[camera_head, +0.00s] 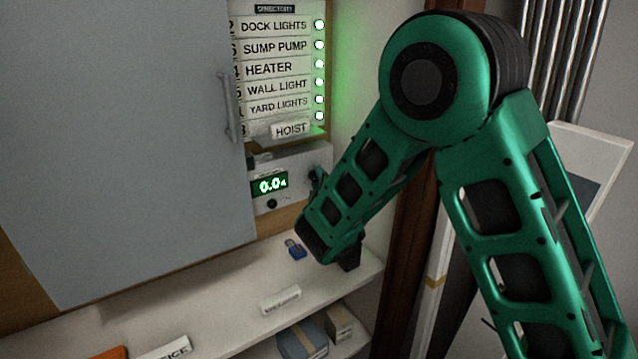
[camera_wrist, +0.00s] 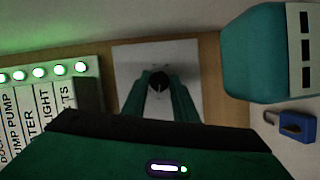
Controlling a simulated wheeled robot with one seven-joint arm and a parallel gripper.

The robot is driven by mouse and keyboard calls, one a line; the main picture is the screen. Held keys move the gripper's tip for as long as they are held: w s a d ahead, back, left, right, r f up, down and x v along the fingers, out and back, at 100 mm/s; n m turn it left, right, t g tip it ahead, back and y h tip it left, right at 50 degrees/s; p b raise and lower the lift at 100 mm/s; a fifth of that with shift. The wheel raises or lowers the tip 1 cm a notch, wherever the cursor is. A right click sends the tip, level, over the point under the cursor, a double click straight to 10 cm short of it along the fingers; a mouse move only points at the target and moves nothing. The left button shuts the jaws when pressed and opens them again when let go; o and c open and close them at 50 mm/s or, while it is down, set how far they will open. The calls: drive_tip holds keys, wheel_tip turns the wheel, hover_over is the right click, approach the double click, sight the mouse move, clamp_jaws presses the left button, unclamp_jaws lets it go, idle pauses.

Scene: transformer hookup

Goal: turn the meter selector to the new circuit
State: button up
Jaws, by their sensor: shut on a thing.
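The meter (camera_head: 289,165) is a pale box below the directory, with a lit green display (camera_head: 269,185) reading 0.0 A. A small black knob shows under the display. My gripper (camera_head: 316,178) is at the right part of the meter's front, partly hidden by my forearm. In the wrist view, my gripper's two green fingers (camera_wrist: 159,88) close from both sides on a dark round selector knob (camera_wrist: 158,79). The knob stands out from a pale plate (camera_wrist: 128,65). Which way the selector points, and any marks around it, cannot be made out.
The directory (camera_head: 275,85) lists circuits beside several lit green lamps, with HOIST at the bottom. A grey door (camera_head: 120,130) stands left. A blue padlock (camera_head: 296,250) and a small label (camera_head: 280,300) lie on the shelf (camera_head: 230,318) below. Conduits (camera_head: 565,50) run at upper right.

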drive_tip(key=shift+w+d+r+m+g+y, duration=0.1)
drive_tip(key=shift+m+g+y, duration=0.65)
drive_tip(key=shift+m, duration=1.05)
drive_tip(key=shift+w+d+r+m+g+y, duration=0.15)
drive_tip(key=shift+m+g+y, duration=0.3)
drive_tip(key=shift+m+g, duration=1)
drive_tip(key=shift+s+d+f+m+g+y, duration=0.1)
drive_tip(key=shift+m+g+y, duration=0.45)
drive_tip(key=shift+m, duration=1.6)
drive_tip(key=o, duration=1)
drive_tip(key=shift+r, duration=0.1)
drive_tip(key=v, duration=0.7)
drive_tip(key=shift+d, duration=0.3)
